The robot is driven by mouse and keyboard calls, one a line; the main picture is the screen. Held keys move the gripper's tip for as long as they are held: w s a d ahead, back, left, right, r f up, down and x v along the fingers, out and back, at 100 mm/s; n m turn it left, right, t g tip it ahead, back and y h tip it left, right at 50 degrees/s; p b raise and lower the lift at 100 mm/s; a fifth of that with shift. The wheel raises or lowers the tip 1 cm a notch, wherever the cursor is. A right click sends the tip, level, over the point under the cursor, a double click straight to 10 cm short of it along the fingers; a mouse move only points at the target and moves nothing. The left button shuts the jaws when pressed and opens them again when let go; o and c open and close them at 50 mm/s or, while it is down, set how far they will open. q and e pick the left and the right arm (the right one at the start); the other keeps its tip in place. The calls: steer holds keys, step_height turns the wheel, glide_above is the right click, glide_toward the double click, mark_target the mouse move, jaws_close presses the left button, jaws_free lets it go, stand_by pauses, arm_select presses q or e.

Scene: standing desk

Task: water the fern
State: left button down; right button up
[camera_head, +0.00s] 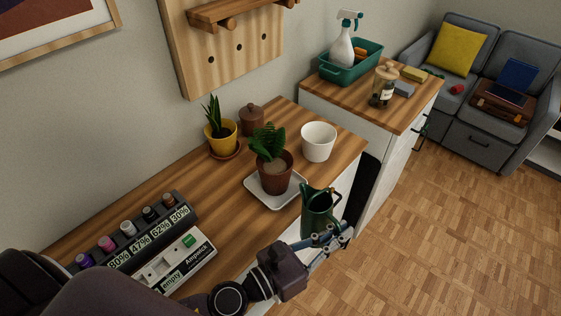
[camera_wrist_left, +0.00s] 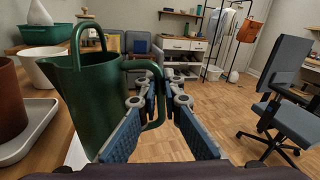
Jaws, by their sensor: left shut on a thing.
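The fern (camera_head: 268,142) grows in a brown pot (camera_head: 276,178) on a pale square tray (camera_head: 257,190) on the wooden desk. My left gripper (camera_head: 337,236) is shut on the handle of a dark green watering can (camera_head: 317,209). The can is upright at the desk's front edge, close to the right of the fern's tray. In the left wrist view the can (camera_wrist_left: 95,100) fills the left side, and the fingers (camera_wrist_left: 160,100) close around its side handle. The pot (camera_wrist_left: 10,98) and tray (camera_wrist_left: 38,125) show at the far left there. My right gripper is not in view.
A white pot (camera_head: 318,141) stands behind the can. A yellow pot with a spiky plant (camera_head: 221,137) and a brown lidded jar (camera_head: 252,118) stand at the back. A row of labelled bottles (camera_head: 128,228) and a white device (camera_head: 178,263) are at the left. A cabinet (camera_head: 345,95) holds a green caddy.

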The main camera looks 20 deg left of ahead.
arm_select(q)
steer(key=shift+w+a+r+n, duration=0.2)
steer(key=shift+r+n, duration=0.1)
steer(key=shift+r, duration=0.35)
steer(key=w+a+r+n+p, duration=0.4)
steer(key=a+r+n+p, duration=0.2)
steer(key=r, duration=0.4)
steer(key=shift+n+p, duration=0.45)
steer(key=shift+n, duration=0.35)
steer(key=shift+w+a+r+n+p, duration=0.45)
steer(key=shift+a+r+n+p, duration=0.1)
steer(key=shift+r+n, duration=0.25)
steer(key=shift+w, duration=0.1)
steer(key=shift+w+a+r, duration=0.1)
steer(key=shift+w+a, duration=0.25)
steer(key=shift+a, duration=0.25)
steer(key=shift+w+a+r+n, duration=0.3)
steer(key=shift+r+n, duration=0.1)
steer(key=shift+n, duration=0.2)
stand_by(1.3)
